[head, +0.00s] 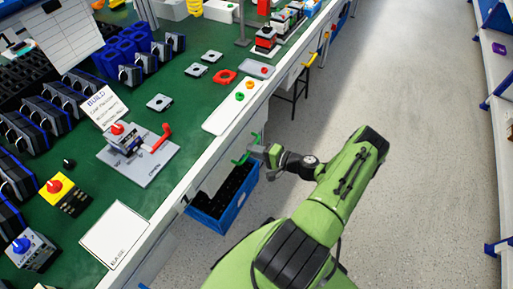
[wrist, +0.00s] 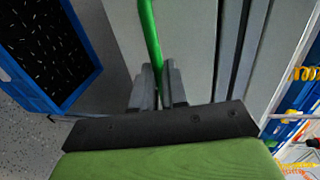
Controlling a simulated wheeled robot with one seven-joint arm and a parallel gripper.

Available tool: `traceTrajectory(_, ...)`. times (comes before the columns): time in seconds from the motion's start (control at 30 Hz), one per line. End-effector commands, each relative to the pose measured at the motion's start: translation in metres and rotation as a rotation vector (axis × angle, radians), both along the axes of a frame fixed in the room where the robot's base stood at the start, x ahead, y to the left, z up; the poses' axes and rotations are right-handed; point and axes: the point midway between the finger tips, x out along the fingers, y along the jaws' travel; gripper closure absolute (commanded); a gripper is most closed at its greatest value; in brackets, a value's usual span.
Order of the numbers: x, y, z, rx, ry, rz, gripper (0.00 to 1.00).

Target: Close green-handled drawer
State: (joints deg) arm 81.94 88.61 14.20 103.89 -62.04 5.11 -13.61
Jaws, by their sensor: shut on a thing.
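The green handle (head: 240,160) is at the front side of the workbench, just right of its edge in the head view. In the wrist view the green handle (wrist: 150,35) runs down as a bar from the top edge to my gripper. My gripper (head: 262,151) is at the handle; in the wrist view its fingers (wrist: 159,82) are closed around the bar's lower end. A pale grey panel (wrist: 190,55), seemingly the drawer's, lies behind the handle. How far the drawer stands out is hard to tell.
A blue crate (head: 222,205) with dark contents sits below the handle, and its blue rim (wrist: 30,85) shows in the wrist view. A yellow handle (head: 309,60) is farther along the bench. The green benchtop (head: 185,125) holds several parts and switches. Grey floor (head: 400,110) is clear to the right.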

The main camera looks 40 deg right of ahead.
Motion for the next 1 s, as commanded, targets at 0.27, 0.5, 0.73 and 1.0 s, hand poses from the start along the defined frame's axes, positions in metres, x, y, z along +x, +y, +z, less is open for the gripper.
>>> traceTrajectory(0.27,0.001,0.001,0.001,0.001,-0.005,0.003,0.62)
traceTrajectory(0.5,-0.001,0.000,0.001,0.000,-0.003,0.002,0.62)
traceTrajectory(0.73,-0.044,-0.017,0.013,0.000,-0.001,-0.004,0.62)
traceTrajectory(1.0,-0.113,-0.041,0.027,0.001,-0.003,-0.002,0.62)
